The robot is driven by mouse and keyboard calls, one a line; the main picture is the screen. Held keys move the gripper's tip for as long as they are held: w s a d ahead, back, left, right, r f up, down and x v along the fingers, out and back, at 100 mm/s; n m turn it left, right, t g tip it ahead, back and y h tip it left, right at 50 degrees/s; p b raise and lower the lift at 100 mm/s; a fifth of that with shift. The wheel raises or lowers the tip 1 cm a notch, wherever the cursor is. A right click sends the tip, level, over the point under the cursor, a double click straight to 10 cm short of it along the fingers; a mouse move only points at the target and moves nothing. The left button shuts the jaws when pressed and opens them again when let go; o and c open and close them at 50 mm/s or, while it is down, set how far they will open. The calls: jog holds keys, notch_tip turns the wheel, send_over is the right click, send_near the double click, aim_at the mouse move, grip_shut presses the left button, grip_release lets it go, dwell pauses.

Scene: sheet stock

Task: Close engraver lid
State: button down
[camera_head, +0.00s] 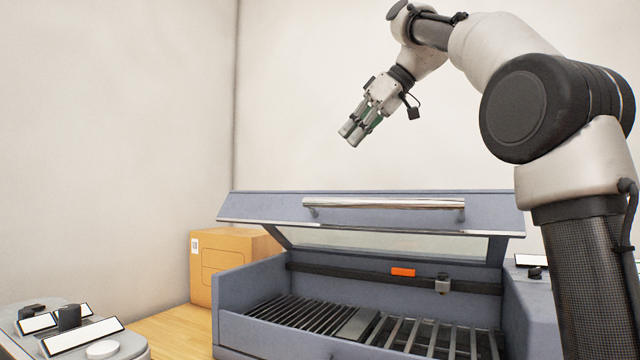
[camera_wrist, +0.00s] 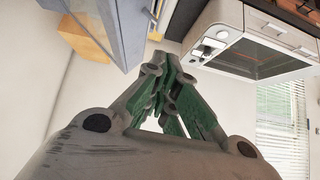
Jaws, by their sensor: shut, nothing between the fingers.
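The engraver (camera_head: 232,322) is a blue-grey box on the table with a slatted bed inside. Its lid (camera_head: 250,208) is raised, with a window and a metal bar handle (camera_head: 385,204) along its front edge. My gripper (camera_head: 350,135) is in the air above and behind the lid's left part in the picture, apart from it, fingers pointing down and left. In the wrist view my gripper (camera_wrist: 172,68) shows its fingers together with nothing between them. A blue-grey part, probably the engraver, shows at the top left of the wrist view (camera_wrist: 110,30).
A cardboard box (camera_head: 215,265) stands left of the engraver. A grey panel with small devices (camera_head: 90,335) is at the lower left. The wrist view shows a white machine with a dark window (camera_wrist: 250,40) and a window with blinds (camera_wrist: 280,120).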

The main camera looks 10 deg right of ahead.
jog(key=x, duration=1)
jog(key=shift+w+a, duration=0.2)
jog(key=shift+w, duration=0.2)
notch_tip(320, 180, down, 3)
jog(key=shift+s+f, duration=0.1)
jog(key=shift+d+f, duration=0.1)
jog(key=shift+f, duration=0.2)
